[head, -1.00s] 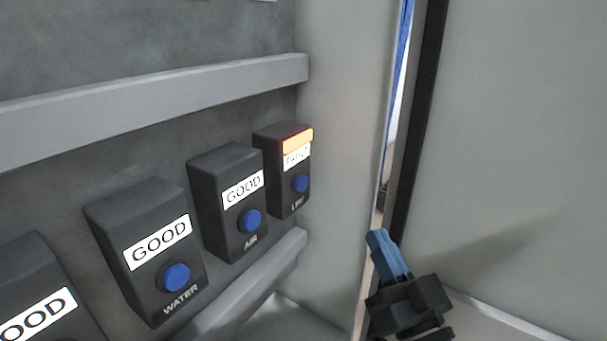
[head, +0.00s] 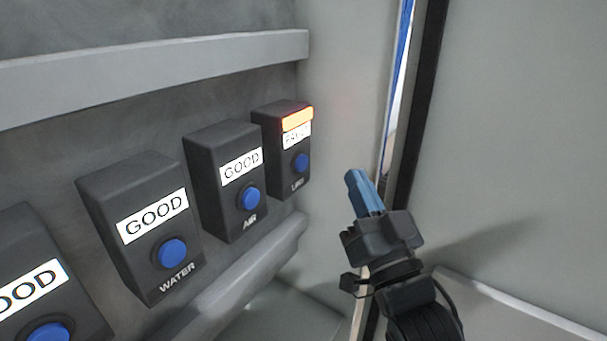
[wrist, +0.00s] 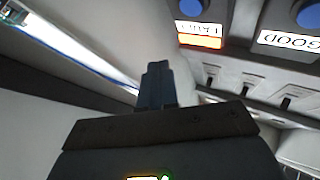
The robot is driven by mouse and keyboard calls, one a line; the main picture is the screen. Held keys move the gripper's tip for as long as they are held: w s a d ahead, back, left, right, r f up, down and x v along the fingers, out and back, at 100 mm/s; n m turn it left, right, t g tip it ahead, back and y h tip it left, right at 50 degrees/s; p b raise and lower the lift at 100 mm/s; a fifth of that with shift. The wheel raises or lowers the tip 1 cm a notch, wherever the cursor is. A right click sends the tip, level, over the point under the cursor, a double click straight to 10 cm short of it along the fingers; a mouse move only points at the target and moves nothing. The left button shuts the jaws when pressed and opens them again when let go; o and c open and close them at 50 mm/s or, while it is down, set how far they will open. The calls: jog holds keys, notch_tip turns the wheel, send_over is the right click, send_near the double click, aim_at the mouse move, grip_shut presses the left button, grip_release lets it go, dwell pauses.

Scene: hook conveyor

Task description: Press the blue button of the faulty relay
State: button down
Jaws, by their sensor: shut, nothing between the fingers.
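The faulty relay (head: 270,140) is the rightmost dark box on the back panel, with an orange lit lamp on top and a white label that seems to read FAULT. Its blue button (head: 301,162) sits below the label. In the wrist view the same button (wrist: 191,8) shows at the top edge, with the lit lamp below it. My gripper (head: 355,178) is shut and empty, its blue fingers together. In the head view it is to the right of and slightly lower than the button, apart from it. In the wrist view the fingers (wrist: 157,70) point upward in the picture.
Relays labelled GOOD stand left of it: AIR (head: 225,200), WATER (head: 135,190) and one cut off at the lower left. A grey rail (head: 150,85) runs above them and another (head: 250,260) below. A side wall (head: 340,80) and a dark door edge (head: 425,100) are to the right.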

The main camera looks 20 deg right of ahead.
aim_at(302, 163)
jog(key=w+a+p, duration=0.3)
jog(key=w+p, duration=0.2)
jog(key=p, duration=0.1)
jog(key=shift+a, duration=0.25)
dwell(0.4)
jog(key=shift+w+a+r+p, duration=0.1)
jog(key=shift+w+a+p, duration=0.05)
jog(key=shift+p, duration=0.5)
dwell(1.3)
jog(key=shift+w+a, duration=0.35)
jog(key=shift+w, duration=0.1)
dwell(0.8)
jog(key=shift+s+d+f, duration=0.1)
jog(key=shift+f, duration=0.1)
jog(key=shift+s+d+b, duration=0.4)
jog(key=shift+s+b, duration=0.15)
jog(key=shift+b, duration=0.6)
